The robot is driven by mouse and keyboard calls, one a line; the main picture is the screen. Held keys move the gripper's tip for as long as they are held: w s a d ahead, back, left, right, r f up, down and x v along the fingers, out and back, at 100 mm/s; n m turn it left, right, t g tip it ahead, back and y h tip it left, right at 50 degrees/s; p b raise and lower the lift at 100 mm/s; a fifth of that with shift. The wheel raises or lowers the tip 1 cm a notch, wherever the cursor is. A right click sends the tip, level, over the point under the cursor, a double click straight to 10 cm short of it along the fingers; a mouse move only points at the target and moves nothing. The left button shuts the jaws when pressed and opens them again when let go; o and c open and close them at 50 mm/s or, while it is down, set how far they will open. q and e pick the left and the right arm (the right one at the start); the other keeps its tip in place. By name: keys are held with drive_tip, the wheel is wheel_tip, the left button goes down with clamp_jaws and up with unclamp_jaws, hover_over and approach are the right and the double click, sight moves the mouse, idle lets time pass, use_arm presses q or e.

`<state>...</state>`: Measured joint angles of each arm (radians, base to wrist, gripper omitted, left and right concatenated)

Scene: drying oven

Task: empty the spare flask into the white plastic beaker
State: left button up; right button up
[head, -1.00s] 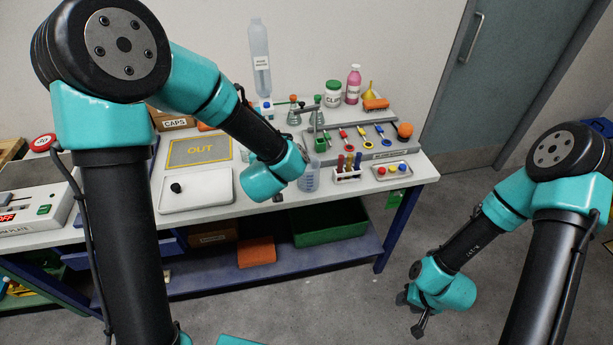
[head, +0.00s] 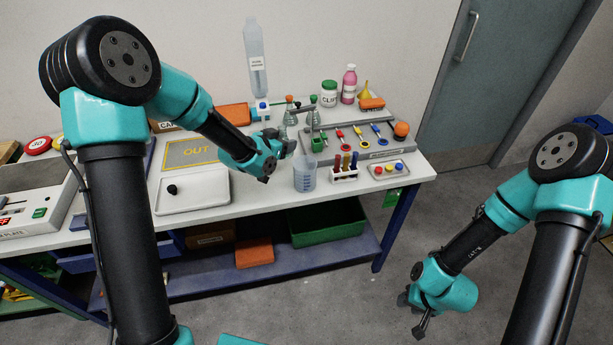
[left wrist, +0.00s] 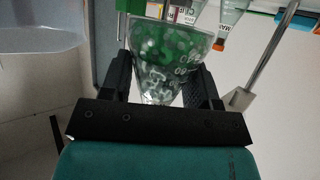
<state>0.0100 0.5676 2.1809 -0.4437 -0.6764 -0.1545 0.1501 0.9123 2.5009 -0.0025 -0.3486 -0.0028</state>
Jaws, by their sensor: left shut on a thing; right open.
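My left gripper (head: 275,152) is over the bench, just left of and behind the white plastic beaker (head: 304,174), which stands upright. In the left wrist view its fingers (left wrist: 165,88) are shut on a clear glass flask (left wrist: 160,72) with white markings, and green shows through the glass. In the head view this flask is mostly hidden by the gripper. Any liquid in it is hard to tell. The beaker also shows at the upper left of the left wrist view (left wrist: 40,28), apart from the flask. My right gripper (head: 422,322) is open and empty, low above the floor at right.
Stoppered flasks (head: 290,116) stand behind the gripper. A rack of tubes (head: 345,172) is right of the beaker, with a tray of coloured caps (head: 388,169) beyond. A white tray (head: 205,198) and the OUT mat (head: 190,153) lie left.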

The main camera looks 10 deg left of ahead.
use_arm(q)
drive_tip(key=shift+w+a+f+m+g+h, duration=0.2)
drive_tip(key=shift+f+m+g+h, duration=0.1)
drive_tip(key=shift+f+m+h, duration=0.25)
drive_tip(key=shift+w+a+f+m+g+h, duration=0.15)
drive_tip(key=shift+f+m+g+h, duration=0.45)
drive_tip(key=shift+f+m+h, duration=0.3)
drive_tip(key=shift+r, duration=0.1)
